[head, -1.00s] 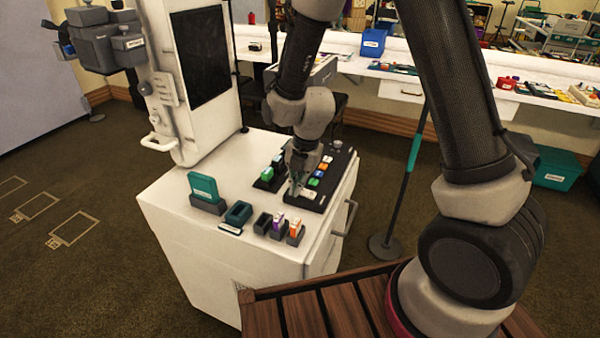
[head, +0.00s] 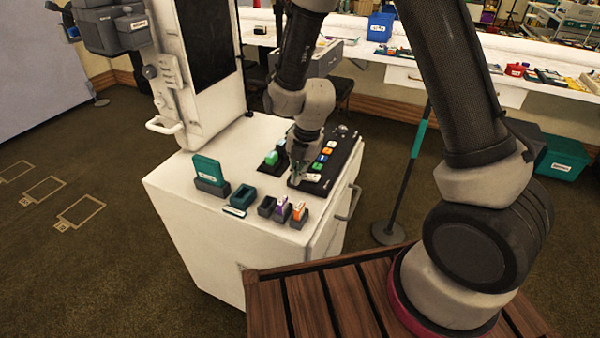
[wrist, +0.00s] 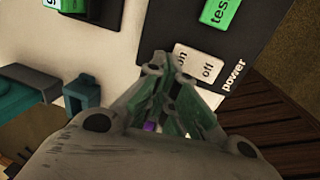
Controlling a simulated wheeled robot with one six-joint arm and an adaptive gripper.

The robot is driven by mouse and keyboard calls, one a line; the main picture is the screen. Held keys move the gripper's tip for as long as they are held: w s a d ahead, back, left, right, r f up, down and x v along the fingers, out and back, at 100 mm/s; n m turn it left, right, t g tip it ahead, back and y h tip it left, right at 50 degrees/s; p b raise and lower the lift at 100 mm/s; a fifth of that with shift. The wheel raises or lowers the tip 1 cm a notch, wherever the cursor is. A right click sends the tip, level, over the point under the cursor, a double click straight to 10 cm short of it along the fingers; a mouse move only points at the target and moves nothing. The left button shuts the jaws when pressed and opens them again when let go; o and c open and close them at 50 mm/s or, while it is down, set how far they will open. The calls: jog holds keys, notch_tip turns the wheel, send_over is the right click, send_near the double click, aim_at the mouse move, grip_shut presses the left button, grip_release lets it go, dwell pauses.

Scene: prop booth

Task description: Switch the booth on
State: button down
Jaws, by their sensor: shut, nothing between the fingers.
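The booth's black control panel (head: 338,160) lies on the white cabinet top (head: 240,145) and carries several coloured buttons. In the wrist view a white rocker switch (wrist: 198,66) marked "on" and "off" sits on the panel, with the word "power" beside it. My gripper (wrist: 170,72) is shut and empty, its tips close to the "on" end of the switch and partly covering it. Whether the tips touch it I cannot tell. In the head view my gripper (head: 299,176) points down at the panel's near end. A green "test" button (wrist: 221,12) lies beyond the switch.
A teal card in a dark stand (head: 209,171), an empty teal holder (head: 243,196) and small holders with purple and orange items (head: 298,212) stand on the cabinet's near side. A post (head: 400,190) stands to the right.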

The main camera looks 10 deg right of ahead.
jog(key=shift+s+d+f, duration=0.15)
jog(key=shift+s, duration=0.1)
jog(key=shift+s+d+r, duration=0.2)
jog(key=shift+s+d, duration=0.1)
jog(key=shift+d, duration=0.1)
notch_tip(320, 180, up, 13)
jog(key=w+a, duration=0.2)
jog(key=s+d+r+m+t, duration=0.1)
jog(key=s+d+r+m, duration=0.7)
jog(key=s+d+m, duration=0.3)
jog(key=s+d+r+m+t+h, duration=0.1)
jog(key=s+d+r+m, duration=0.7)
jog(key=m, duration=0.9)
jog(key=s+d+t, duration=0.1)
jog(key=s+d, duration=0.2)
jog(key=d, duration=0.2)
jog(key=shift+s+d+r+m, duration=0.2)
jog(key=shift+r+m, duration=0.2)
